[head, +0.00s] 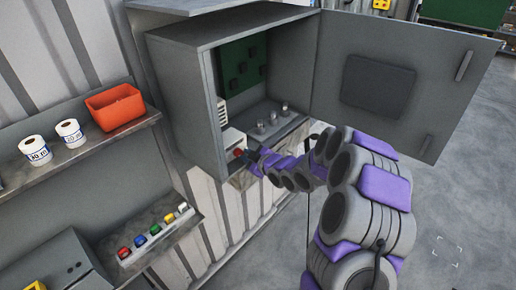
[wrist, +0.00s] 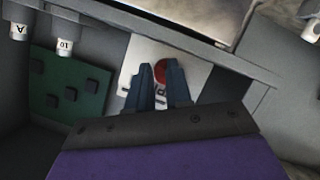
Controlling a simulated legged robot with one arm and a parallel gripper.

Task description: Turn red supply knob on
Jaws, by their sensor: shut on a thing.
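The red supply knob (head: 238,152) sits on a white plate (head: 231,139) low inside the open grey cabinet (head: 180,84). In the wrist view the red knob (wrist: 161,71) shows between the tips of my gripper (wrist: 160,75), in front of the white plate (wrist: 140,55). My gripper (head: 247,156) reaches into the cabinet from the right. Its two dark fingers are shut on the red knob, one on each side. Part of the knob is hidden by the fingers. Dark lettering on the plate is partly covered by them.
The cabinet door (head: 405,75) stands open to the right. A green board (head: 243,66) and several small pale cylinders (head: 273,117) are inside the cabinet. A shelf with an orange bin (head: 115,107) and white rolls (head: 35,149) is at left. Colored buttons (head: 155,229) sit below. Floor at right is clear.

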